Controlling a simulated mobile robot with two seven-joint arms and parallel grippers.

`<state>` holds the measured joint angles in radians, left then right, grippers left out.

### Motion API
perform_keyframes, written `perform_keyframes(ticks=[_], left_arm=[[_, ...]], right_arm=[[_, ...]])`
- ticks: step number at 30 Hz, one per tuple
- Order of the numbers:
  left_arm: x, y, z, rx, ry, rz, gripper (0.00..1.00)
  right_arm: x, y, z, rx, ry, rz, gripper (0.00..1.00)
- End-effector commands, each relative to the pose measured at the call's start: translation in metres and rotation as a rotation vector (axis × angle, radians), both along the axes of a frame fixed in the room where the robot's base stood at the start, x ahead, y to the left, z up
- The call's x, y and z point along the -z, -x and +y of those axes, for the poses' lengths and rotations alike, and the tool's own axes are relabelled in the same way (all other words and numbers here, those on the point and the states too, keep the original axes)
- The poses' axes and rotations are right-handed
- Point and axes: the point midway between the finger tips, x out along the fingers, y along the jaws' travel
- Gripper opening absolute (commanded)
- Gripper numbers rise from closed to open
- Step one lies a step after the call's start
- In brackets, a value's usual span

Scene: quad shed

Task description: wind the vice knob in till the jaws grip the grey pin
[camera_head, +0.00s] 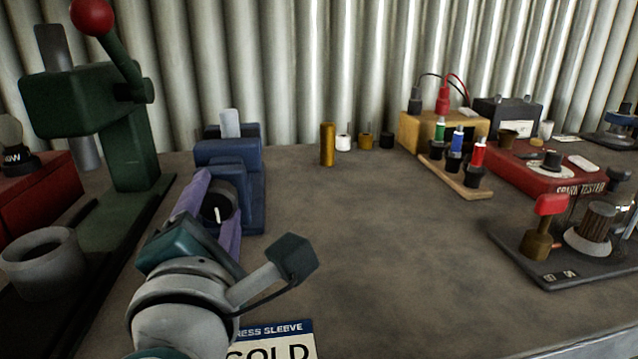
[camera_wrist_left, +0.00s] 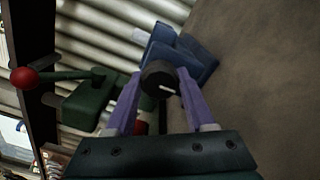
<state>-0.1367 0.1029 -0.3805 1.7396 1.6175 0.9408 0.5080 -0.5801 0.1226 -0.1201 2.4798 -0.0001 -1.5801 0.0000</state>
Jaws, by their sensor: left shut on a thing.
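The blue vice (camera_head: 230,165) stands on the bench left of centre, and it also shows in the left wrist view (camera_wrist_left: 196,58). The grey pin (camera_head: 230,123) stands upright at its jaws; from here I cannot tell whether both jaws touch it. The black knob (camera_head: 216,208) with a white mark faces me at the vice's front. My left gripper (camera_head: 212,205) has its purple fingers on either side of the knob and is shut on it. In the left wrist view the knob (camera_wrist_left: 158,80) sits between the fingertips, its white mark nearly level. My right gripper is not in view.
A green press (camera_head: 120,120) with a red-balled lever stands close on the left, beside a grey ring (camera_head: 45,262). A brass cylinder (camera_head: 327,145) stands behind right. A wooden rack (camera_head: 455,175) and red spark tester (camera_head: 545,172) are farther right. Mid-bench is clear.

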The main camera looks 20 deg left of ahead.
Motion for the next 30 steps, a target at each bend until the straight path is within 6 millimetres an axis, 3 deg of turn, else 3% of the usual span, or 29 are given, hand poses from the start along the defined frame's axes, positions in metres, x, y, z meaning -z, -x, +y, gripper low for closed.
perform_keyframes(ticks=[1,12,30], left_arm=[[-0.004,0.000,0.000,0.000,-0.032,0.024,0.00],[-0.004,0.000,0.000,0.000,-0.310,0.195,0.00],[-0.002,0.000,0.000,0.001,-0.581,0.357,0.00]], right_arm=[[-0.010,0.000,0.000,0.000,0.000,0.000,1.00],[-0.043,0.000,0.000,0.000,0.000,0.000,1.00],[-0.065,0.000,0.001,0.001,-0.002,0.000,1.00]])
